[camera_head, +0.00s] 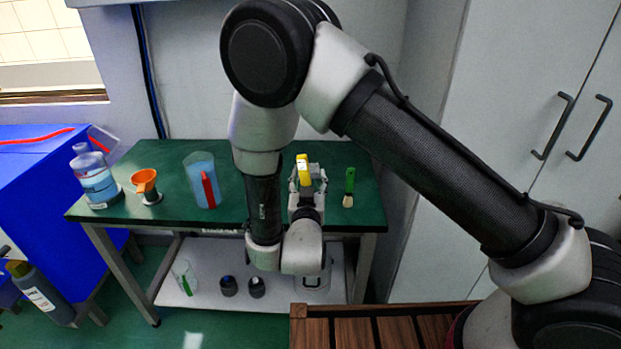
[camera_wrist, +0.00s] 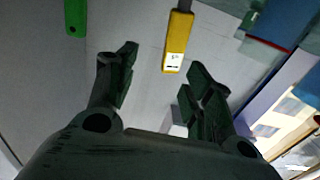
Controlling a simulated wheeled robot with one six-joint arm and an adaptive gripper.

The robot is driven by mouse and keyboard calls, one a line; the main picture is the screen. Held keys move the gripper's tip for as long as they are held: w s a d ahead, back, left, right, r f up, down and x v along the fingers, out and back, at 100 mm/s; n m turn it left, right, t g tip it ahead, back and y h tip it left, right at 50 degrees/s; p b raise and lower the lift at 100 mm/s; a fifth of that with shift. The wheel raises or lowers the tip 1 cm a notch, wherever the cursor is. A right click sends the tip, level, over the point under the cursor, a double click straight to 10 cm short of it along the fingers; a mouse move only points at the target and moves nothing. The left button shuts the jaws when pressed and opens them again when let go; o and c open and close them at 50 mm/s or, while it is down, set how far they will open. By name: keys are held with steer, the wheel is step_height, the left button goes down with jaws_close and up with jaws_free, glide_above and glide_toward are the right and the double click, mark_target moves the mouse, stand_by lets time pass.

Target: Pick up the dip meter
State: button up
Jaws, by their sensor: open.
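A yellow upright tool (camera_head: 302,168), likely the dip meter, shows over the green table. In the wrist view the yellow handle (camera_wrist: 178,42) has a white label and a dark grey stem. My gripper (camera_head: 307,182) is open, with nothing between its fingers that I can confirm. In the wrist view the yellow handle lies ahead of the two dark fingers (camera_wrist: 160,72), within the gap and nearer the right finger. I see no finger touching it. Its lower end is hidden in the head view by my gripper.
A green-handled brush (camera_head: 349,183) stands close on the right. A blue container (camera_head: 199,168) with a red tool (camera_head: 208,190) stands left of my arm. Farther left are an orange funnel-like cup (camera_head: 144,180) and a bottle (camera_head: 95,178). A wall and cabinets stand behind.

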mark_target(308, 178)
steer(key=w, duration=0.6)
steer(key=shift+w+r, duration=0.35)
steer(key=shift+w, duration=0.05)
steer(key=c, duration=1.1)
